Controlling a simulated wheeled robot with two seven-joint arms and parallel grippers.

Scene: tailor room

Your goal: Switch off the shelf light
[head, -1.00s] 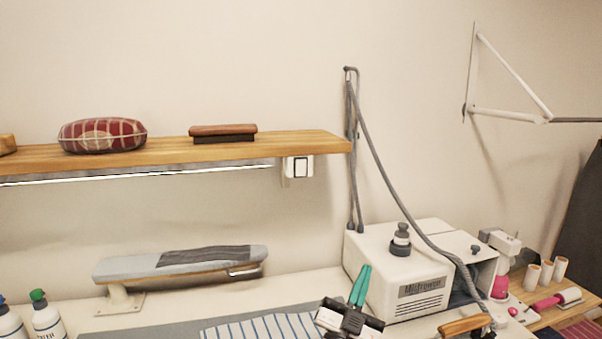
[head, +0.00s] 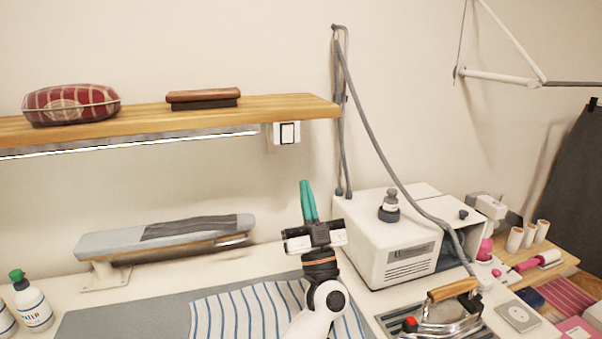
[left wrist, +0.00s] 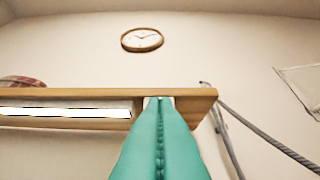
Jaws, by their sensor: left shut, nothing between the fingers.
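The shelf light (head: 130,144) is a bright white strip under the wooden shelf; it also shows lit in the left wrist view (left wrist: 65,112). A white rocker switch (head: 287,133) with a dark frame hangs below the shelf's right end. My left gripper (head: 306,184) has teal fingers, shut with nothing between them. It points up, below and slightly right of the switch in the head view, apart from it. In the left wrist view the shut fingers (left wrist: 160,100) reach up to the shelf's underside and hide most of the switch. My right gripper is not in view.
The wooden shelf (head: 200,117) holds a red plaid cushion (head: 70,103) and a brush (head: 203,99). A sleeve board (head: 165,238) stands below. A white steam machine (head: 395,240) with a grey hose (head: 375,130) stands right of my gripper, close by. An iron (head: 450,310) is in front.

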